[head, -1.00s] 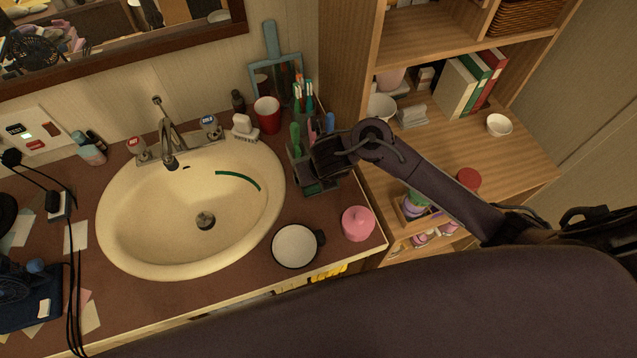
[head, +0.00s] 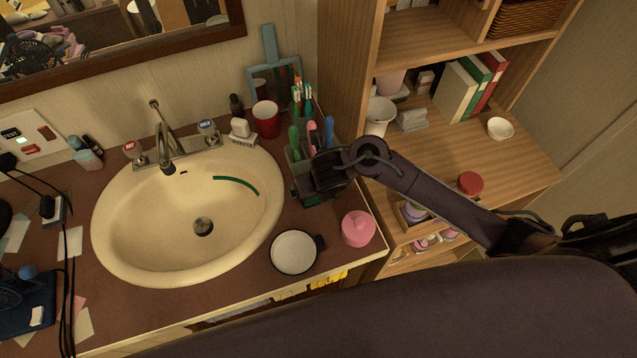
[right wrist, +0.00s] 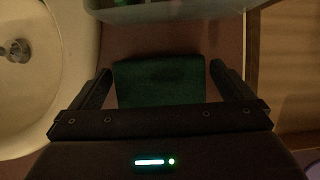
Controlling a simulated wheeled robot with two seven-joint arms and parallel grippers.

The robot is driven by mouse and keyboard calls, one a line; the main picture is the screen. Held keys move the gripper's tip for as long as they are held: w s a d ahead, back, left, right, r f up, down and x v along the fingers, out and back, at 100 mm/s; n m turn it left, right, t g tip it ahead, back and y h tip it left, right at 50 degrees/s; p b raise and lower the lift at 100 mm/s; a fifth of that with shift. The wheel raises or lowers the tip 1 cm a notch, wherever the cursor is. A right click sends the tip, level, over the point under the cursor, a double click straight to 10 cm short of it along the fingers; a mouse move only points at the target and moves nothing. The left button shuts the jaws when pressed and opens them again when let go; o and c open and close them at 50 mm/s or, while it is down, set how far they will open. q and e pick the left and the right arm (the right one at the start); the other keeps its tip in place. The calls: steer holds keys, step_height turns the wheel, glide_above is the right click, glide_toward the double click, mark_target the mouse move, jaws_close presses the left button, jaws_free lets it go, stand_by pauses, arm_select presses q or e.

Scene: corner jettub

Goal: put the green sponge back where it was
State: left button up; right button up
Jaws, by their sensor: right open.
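The dark green sponge (right wrist: 160,83) lies on the brown counter. In the right wrist view it sits between the two spread fingers of my right gripper (right wrist: 160,88), with a gap on each side. In the head view my right gripper (head: 308,187) is low over the counter, right of the sink, and largely hides the sponge. A grey organizer (head: 294,158) with brushes stands just behind the sponge; its edge also shows at the top of the right wrist view (right wrist: 170,10). My left gripper is not in view.
The sink (head: 150,225) is on the left. A red cup (head: 265,119) and a white brush (head: 242,131) stand behind it. A white round dish (head: 294,252) and a pink jar (head: 358,228) are near the front edge. A wooden shelf (head: 465,150) is on the right.

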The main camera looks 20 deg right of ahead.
steer(key=p+v, duration=0.7)
steer(key=v, duration=0.5)
steer(key=shift+r, duration=0.2)
steer(key=shift+f, duration=0.1)
